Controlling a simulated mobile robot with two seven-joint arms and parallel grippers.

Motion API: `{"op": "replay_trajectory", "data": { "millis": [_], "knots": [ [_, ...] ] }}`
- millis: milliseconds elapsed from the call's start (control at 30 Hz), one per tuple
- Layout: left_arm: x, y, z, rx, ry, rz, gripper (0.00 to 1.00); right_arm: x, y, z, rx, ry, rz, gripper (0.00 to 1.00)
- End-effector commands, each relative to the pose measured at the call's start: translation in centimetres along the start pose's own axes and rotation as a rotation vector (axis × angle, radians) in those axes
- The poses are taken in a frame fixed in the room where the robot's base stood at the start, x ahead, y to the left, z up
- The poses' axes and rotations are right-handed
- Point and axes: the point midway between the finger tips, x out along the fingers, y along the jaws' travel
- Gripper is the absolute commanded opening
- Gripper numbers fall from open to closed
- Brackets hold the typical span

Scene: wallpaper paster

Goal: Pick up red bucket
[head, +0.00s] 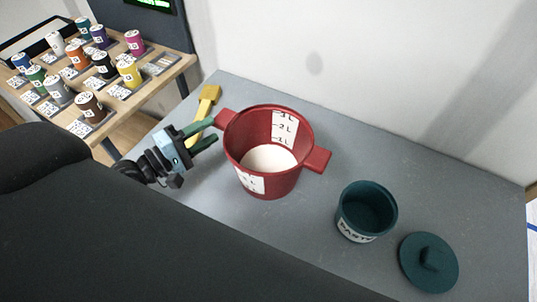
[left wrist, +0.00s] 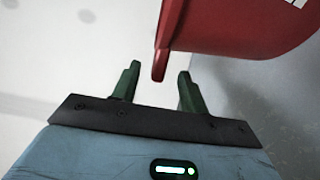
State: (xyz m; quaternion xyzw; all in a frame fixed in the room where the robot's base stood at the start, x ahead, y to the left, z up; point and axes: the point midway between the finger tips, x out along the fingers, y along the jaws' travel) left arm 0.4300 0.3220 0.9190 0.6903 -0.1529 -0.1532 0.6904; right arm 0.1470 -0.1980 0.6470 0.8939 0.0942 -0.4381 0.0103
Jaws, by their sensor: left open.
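The red bucket (head: 277,180) stands upright on the grey table, with a handle tab on each side, white litre marks and pale contents at its bottom. My left gripper (head: 207,133) is open just left of the bucket, its green fingers pointing at the left handle (head: 225,119). In the left wrist view, the red handle (left wrist: 161,62) reaches down toward the gap between the fingertips of my left gripper (left wrist: 158,72), and part of the bucket (left wrist: 240,25) fills the top right. I cannot tell whether the fingers touch the handle. My right gripper is not in view.
A yellow brush (head: 208,97) lies behind my left gripper. A dark teal paste tub (head: 357,228) and its lid (head: 429,262) are to the right on the grey table (head: 330,275). A wooden table (head: 128,103) with several coloured cans stands at the back left. A white wall runs behind.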

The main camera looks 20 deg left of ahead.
Motion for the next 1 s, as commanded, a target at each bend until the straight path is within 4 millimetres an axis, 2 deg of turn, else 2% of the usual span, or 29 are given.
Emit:
{"op": "replay_trajectory", "data": {
  "millis": [300,500,833,1000],
  "knots": [
    [3.1,0.5,0.2,-0.001,0.002,0.009,0.44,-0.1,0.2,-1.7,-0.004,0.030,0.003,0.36],
    [4.8,0.3,0.2,0.001,0.002,0.004,0.44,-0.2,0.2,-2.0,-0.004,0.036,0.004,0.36],
    [5.1,0.1,0.3,0.000,0.000,0.000,0.44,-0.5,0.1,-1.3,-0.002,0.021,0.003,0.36],
    [5.1,0.1,0.3,0.000,0.000,0.001,0.21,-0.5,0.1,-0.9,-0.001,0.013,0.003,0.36]
  ]
}}
